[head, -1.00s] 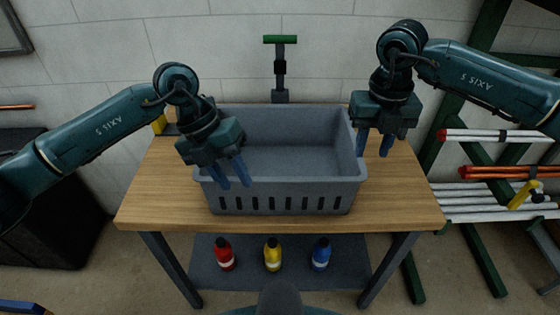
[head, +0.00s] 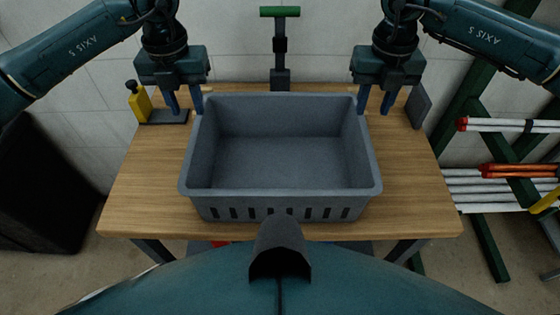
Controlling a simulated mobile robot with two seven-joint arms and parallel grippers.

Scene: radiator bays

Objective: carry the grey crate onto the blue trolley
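The grey crate (head: 285,213) stands on the wooden table (head: 140,205), open at the top and empty, with slots along its front wall. My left gripper (head: 183,103) is at the crate's back left corner, its fingers apart and pointing down just outside the left rim. My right gripper (head: 375,103) is at the back right corner, fingers apart, just outside the right rim. Nothing shows between either pair of fingers. Whether the inner fingers touch the crate I cannot tell. No blue trolley is in view.
A yellow bottle-like object (head: 139,100) stands at the table's back left. A dark plate (head: 419,107) stands at the back right. A green-topped post (head: 280,45) rises behind the crate. A rack with pipes (head: 510,172) is on the right. A black box (head: 40,190) is on the left.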

